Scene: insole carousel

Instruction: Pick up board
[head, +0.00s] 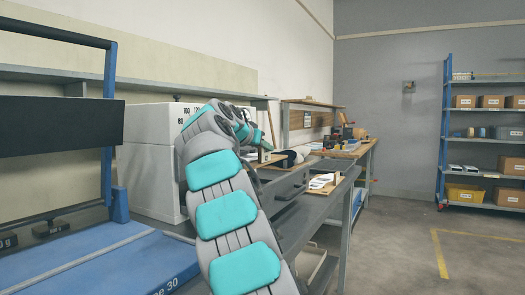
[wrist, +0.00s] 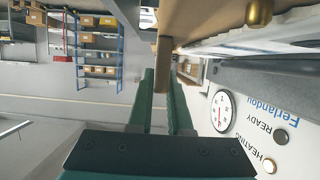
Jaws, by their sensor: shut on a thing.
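The wooden board (wrist: 205,14) fills the top edge of the wrist view, partly cut off. A wooden post (wrist: 163,52) runs from it down between the green fingers of my gripper (wrist: 162,92). The fingers are shut on this post, which looks like the board's handle. In the head view my gripper (head: 262,140) is small, beyond the raised arm, by the white machine. A tan edge (head: 266,158) shows just under it, likely the board. The arm hides much of this area, and I cannot tell whether the board touches a surface.
The white machine (head: 150,160) with a dial stands left of my arm. A dark workbench (head: 318,205) carries a light board with insole-like pieces (head: 323,181). A blue-framed machine (head: 112,120) is at the left. Shelves with boxes (head: 490,125) stand right, beyond open floor (head: 400,235).

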